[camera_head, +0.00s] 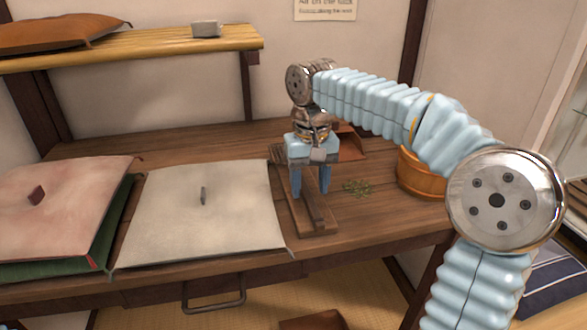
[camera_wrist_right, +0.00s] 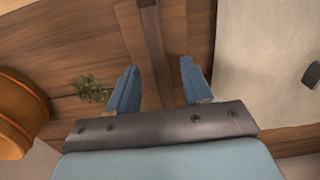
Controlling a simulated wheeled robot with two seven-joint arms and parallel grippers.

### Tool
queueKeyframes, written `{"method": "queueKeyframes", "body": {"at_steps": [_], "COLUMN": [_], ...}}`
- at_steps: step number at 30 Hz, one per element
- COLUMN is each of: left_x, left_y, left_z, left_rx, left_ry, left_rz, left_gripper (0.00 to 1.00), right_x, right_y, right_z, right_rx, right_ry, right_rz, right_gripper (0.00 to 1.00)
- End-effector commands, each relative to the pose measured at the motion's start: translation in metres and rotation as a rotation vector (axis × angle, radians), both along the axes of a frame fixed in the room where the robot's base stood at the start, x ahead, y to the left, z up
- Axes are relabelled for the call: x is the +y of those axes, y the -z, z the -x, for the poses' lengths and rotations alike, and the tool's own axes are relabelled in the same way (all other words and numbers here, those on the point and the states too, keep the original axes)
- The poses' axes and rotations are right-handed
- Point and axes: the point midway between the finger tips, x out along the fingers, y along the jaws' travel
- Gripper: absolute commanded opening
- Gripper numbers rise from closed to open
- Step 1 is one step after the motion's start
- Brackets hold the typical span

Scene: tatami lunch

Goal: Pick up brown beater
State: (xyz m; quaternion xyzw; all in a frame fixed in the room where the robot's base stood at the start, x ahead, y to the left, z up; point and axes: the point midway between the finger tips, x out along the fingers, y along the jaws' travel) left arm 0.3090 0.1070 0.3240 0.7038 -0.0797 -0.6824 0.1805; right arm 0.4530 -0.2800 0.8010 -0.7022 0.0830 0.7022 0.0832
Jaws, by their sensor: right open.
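The brown beater (camera_head: 314,210) is a dark, narrow wooden stick lying on a lighter wooden board (camera_head: 326,231) on the table, beside the cream cushion. Its far part is partly hidden by my right gripper. In the right wrist view the beater (camera_wrist_right: 152,35) runs away from me between the fingers. My right gripper (camera_head: 310,190) is open and points down over the beater, with one finger on each side. The right wrist view shows the open fingers (camera_wrist_right: 160,68) with nothing gripped. I cannot tell whether they touch the beater. My left gripper is not in view.
A cream cushion (camera_head: 180,225) and a pink cushion (camera_head: 75,190) lie left on the table (camera_head: 365,225). Green leaves (camera_head: 357,187) and a wooden tub (camera_head: 420,180) are to the right. A brown block (camera_head: 350,147) stands behind. A shelf (camera_head: 150,48) hangs back left.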

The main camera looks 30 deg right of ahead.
Motion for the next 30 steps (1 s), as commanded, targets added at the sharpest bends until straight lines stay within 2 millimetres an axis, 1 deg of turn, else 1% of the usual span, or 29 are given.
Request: {"method": "queueKeyframes", "body": {"at_steps": [1,4,7,12,14,22,30], "left_x": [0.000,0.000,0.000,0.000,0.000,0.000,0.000], "left_y": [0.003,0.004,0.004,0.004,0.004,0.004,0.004], "left_z": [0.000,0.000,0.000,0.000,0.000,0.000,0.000], "left_rx": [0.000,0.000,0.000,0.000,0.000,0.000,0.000], "left_ry": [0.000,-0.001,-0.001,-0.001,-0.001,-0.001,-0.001], "left_rz": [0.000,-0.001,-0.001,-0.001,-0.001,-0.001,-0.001], "left_gripper": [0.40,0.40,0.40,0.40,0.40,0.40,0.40], "right_x": [-0.001,-0.001,0.000,0.000,0.000,-0.001,0.000], "right_y": [0.010,0.021,0.025,0.025,0.025,0.025,0.025], "right_z": [0.001,0.000,0.000,0.000,0.000,0.000,0.000], "right_rx": [0.003,0.001,0.001,0.000,0.000,0.000,-0.001], "right_ry": [0.001,0.000,0.000,0.000,0.000,0.000,0.000], "right_rz": [0.000,0.001,0.000,0.000,0.000,0.000,0.000], "right_gripper": [0.50,0.50,0.50,0.50,0.42,0.01,0.00]}}
